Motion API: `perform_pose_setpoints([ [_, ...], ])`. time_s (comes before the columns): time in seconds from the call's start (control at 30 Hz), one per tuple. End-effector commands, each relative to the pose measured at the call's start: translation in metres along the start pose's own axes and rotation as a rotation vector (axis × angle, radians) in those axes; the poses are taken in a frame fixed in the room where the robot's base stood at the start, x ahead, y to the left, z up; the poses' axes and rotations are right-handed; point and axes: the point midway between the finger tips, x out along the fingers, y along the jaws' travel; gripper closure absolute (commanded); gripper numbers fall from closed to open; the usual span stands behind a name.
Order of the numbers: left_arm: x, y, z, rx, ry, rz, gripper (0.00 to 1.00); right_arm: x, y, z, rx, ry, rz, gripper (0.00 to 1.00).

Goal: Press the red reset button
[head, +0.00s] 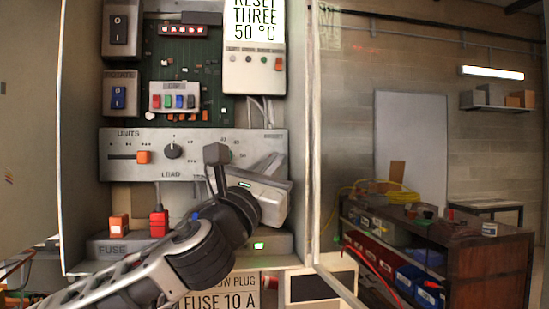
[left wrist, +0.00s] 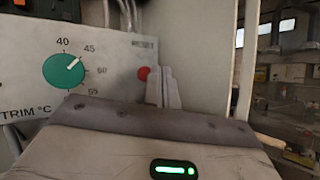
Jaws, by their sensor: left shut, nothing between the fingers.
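The red reset button (left wrist: 144,73) shows in the left wrist view as a small round button on the light grey panel (left wrist: 110,55), below a small blurred label. My left gripper (left wrist: 166,86) is shut and empty, its fingertips just to the right of the button and covering its right edge. I cannot tell whether they touch it. In the head view my left gripper (head: 270,163) is in front of the lower right of the panel and hides the button. My right gripper is not in view.
A green trim dial (left wrist: 64,70) is left of the button. The open cabinet also holds a grey knob (head: 172,151), an orange slider (head: 144,157), red (head: 158,222) and orange (head: 119,226) fuse plugs. The cabinet's right edge (head: 312,130) is close to my gripper.

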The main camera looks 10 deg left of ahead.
Motion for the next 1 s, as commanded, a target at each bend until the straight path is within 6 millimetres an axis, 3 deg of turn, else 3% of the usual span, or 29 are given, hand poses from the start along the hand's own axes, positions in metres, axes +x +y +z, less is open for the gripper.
perform_pose_setpoints([
  [0.27, -0.001, -0.001, 0.001, 0.001, 0.000, 0.000, 1.00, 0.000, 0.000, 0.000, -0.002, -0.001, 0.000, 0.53],
  [0.7, -0.030, -0.022, 0.022, 0.000, 0.000, -0.002, 1.00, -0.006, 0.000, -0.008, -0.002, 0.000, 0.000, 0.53],
  [1.0, -0.035, -0.025, 0.025, 0.001, 0.000, 0.000, 1.00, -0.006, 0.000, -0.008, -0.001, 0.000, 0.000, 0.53],
])
